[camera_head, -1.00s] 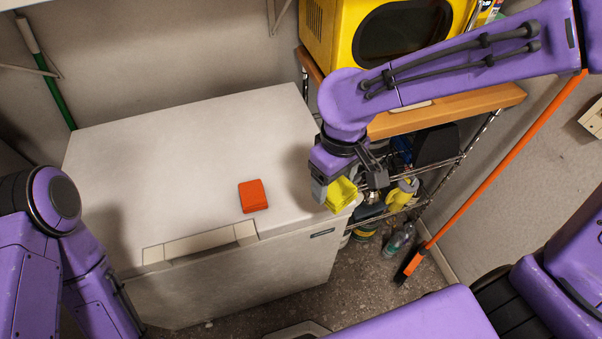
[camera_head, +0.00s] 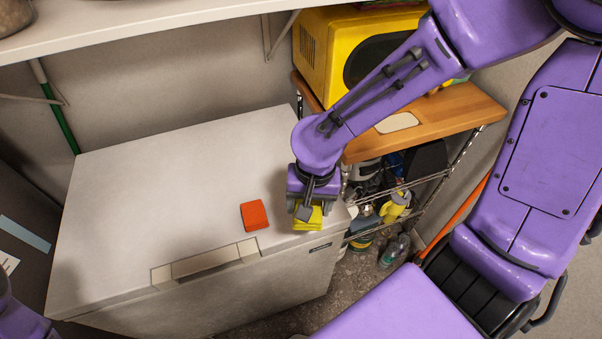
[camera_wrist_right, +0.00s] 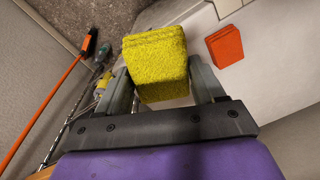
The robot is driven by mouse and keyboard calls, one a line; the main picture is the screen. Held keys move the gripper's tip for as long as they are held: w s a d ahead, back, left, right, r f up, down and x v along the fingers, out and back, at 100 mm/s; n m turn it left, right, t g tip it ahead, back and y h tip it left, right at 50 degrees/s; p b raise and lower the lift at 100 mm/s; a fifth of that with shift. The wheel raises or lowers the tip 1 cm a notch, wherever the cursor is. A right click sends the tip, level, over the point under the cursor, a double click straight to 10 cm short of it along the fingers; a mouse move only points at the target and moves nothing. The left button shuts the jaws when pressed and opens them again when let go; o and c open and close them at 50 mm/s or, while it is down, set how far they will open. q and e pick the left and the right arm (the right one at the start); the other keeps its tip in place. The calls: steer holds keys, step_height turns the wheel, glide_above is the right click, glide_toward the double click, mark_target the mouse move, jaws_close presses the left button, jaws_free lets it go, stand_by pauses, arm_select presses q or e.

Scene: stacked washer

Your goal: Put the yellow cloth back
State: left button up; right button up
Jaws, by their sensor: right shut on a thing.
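The yellow cloth (camera_head: 308,219) is a folded, fuzzy block near the right front corner of the white chest's lid. It shows large between my fingers in the right wrist view (camera_wrist_right: 157,62). My right gripper (camera_head: 306,208) comes down from above and is shut on the cloth; its fingers (camera_wrist_right: 163,88) sit on either side of it. I cannot tell whether the cloth touches the lid. The orange-red folded cloth (camera_head: 255,215) lies on the lid to the left, also seen in the right wrist view (camera_wrist_right: 225,46). The left gripper is not in view.
The white chest lid (camera_head: 180,180) is mostly clear. A wire shelf rack with a wooden top (camera_head: 430,120) stands to its right, holding a yellow microwave (camera_head: 325,50) above and several bottles below. A wall shelf (camera_head: 130,22) crosses the upper left. An orange-handled broom (camera_wrist_right: 45,115) leans at right.

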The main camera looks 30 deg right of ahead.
steer(key=w+d+f+b, duration=0.1)
steer(key=w+f+b, duration=0.1)
steer(key=b, duration=0.2)
steer(key=w+d+f+b, duration=0.2)
steer(key=w+b, duration=0.1)
steer(key=b, duration=0.1)
steer(key=w+d+f+b, duration=0.2)
steer(key=w+f+b, duration=0.1)
steer(key=b, duration=0.1)
steer(key=shift+w, duration=0.15)
steer(key=w+d+f, duration=0.2)
steer(key=w+f, duration=0.1)
steer(key=shift+b, duration=0.4)
steer(key=shift+a+f, duration=0.1)
steer(key=shift+f, duration=1.3)
steer(key=shift+s, duration=0.1)
steer(key=o, duration=1)
steer(key=shift+f, duration=0.1)
step_height(320, 180, up, 12)
steer(key=p, duration=0.3)
steer(key=shift+s+d+r+p, duration=0.2)
steer(key=shift+d+p, duration=0.1)
steer(key=shift+d, duration=0.1)
